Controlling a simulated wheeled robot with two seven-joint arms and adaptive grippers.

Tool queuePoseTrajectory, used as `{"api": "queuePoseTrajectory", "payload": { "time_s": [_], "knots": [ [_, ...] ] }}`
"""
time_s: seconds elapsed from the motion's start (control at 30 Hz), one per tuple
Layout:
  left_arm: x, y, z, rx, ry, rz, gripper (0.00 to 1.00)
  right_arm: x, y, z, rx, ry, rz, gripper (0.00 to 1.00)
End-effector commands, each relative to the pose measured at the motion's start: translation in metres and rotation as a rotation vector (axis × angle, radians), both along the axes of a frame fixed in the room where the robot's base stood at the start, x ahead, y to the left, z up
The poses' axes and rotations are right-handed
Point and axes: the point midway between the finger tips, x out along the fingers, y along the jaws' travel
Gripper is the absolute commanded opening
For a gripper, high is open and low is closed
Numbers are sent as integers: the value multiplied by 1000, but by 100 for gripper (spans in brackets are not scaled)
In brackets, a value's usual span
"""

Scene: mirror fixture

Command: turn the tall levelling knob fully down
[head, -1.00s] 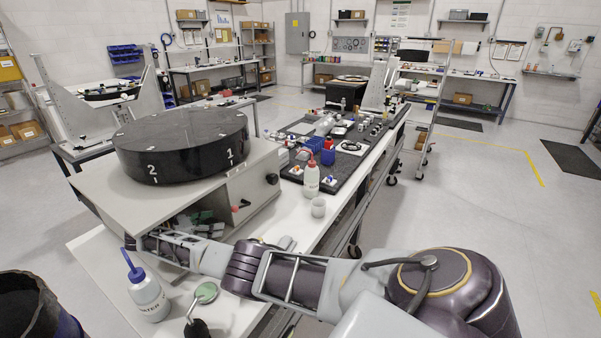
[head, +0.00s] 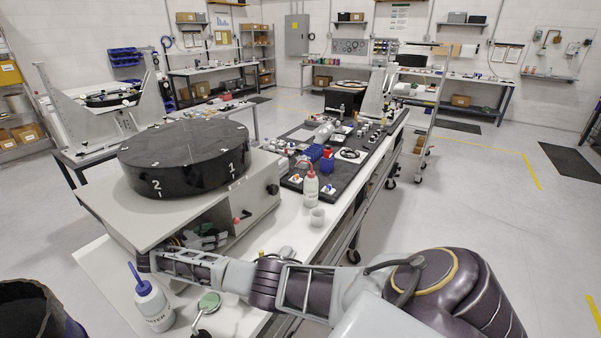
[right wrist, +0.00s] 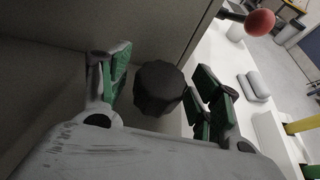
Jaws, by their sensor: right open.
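A dark knob with a scalloped edge (right wrist: 158,88) shows in the right wrist view, close to the grey face of the fixture. In the head view, my right gripper (head: 203,239) is partly hidden beneath the overhanging fixture (head: 120,210), and I cannot make out this knob there. The fixture carries a large black disc (head: 185,160) marked 1 and 2. My left gripper is not in view.
A red-tipped lever (head: 236,220) and a black side knob (head: 272,189) stick out of the fixture. A blue-capped wash bottle (head: 153,307), a small round mirror (head: 209,302) and a white cup (head: 317,217) stand nearby. A red-capped bottle (head: 311,188) stands behind the cup.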

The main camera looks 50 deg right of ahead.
Motion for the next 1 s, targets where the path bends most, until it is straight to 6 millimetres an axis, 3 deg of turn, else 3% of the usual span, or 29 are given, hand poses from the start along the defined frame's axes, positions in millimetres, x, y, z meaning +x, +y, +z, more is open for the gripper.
{"api": "queuePoseTrajectory", "payload": {
  "time_s": [0.4, 1.0],
  "knots": [
    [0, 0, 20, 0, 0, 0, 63, 0, -1, 2, -1, 1, 142, 63],
    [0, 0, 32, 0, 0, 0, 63, 0, -1, 0, -1, 1, 361, 63]
  ]
}}
